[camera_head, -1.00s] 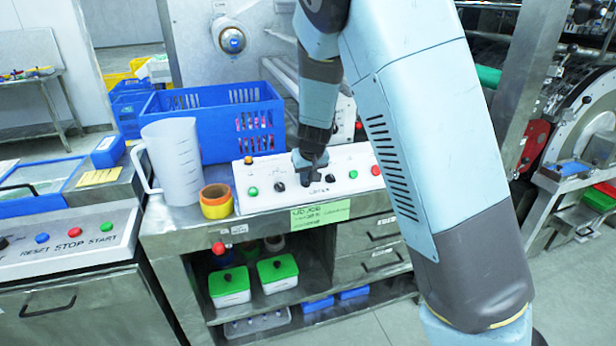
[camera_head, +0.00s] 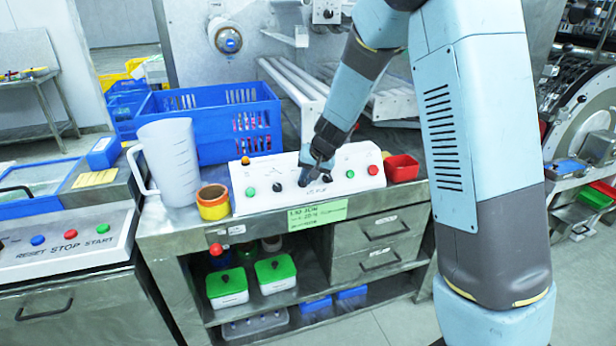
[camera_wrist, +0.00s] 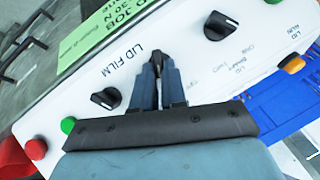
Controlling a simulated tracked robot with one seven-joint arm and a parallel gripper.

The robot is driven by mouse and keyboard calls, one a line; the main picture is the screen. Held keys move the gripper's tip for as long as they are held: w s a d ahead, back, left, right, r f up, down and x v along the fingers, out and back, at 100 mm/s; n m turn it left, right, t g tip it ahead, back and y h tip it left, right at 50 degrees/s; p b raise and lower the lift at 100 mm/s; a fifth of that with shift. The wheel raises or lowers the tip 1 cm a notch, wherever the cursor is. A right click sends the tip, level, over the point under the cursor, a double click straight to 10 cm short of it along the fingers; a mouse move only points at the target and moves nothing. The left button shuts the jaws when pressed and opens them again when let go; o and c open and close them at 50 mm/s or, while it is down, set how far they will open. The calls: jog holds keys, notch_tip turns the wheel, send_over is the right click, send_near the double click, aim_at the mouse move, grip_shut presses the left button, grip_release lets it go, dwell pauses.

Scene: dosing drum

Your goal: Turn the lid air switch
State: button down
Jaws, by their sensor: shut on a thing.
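A white control panel (camera_head: 265,202) stands on the metal cabinet. It carries a row of black rotary knobs and coloured buttons. My gripper (camera_head: 305,180) reaches down to the middle of the row. In the wrist view my gripper (camera_wrist: 156,72) is shut on a black knob (camera_wrist: 155,59), mostly hidden between the fingers. A free black knob (camera_wrist: 105,98) is on the left and another free knob (camera_wrist: 220,25) is at upper right. The panel shows the words LID FILM. The held knob's own label and pointer direction cannot be read.
A blue crate (camera_head: 190,150), a measuring jug (camera_head: 172,175) and yellow-orange tape rolls (camera_head: 213,206) stand behind and left of the panel. A red bin (camera_head: 401,167) is at its right end.

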jog(key=shift+d+f+m+y, duration=0.15)
jog(key=shift+d+m+y, duration=0.1)
jog(key=shift+m+y, duration=0.2)
dwell(0.5)
jog(key=c, duration=1.2)
grip_release()
jog(key=v, duration=1.3)
jog(key=shift+s+r, duration=0.15)
jog(key=shift+r, duration=0.2)
jog(key=s+d+r+h, duration=0.1)
jog(key=s+d+r, duration=0.2)
jog(key=s, duration=0.7)
jog(key=s+d+r+n+t+h, duration=0.1)
jog(key=s+d+r+h, duration=0.1)
jog(key=s+d+r, duration=0.2)
jog(key=s+d+r+h, duration=0.1)
jog(key=s+d+r, duration=0.3)
jog(key=s, duration=1.2)
jog(key=shift+d+r+t+h, duration=0.1)
jog(key=shift+d+t+h, duration=0.25)
jog(key=shift+d, duration=1.8)
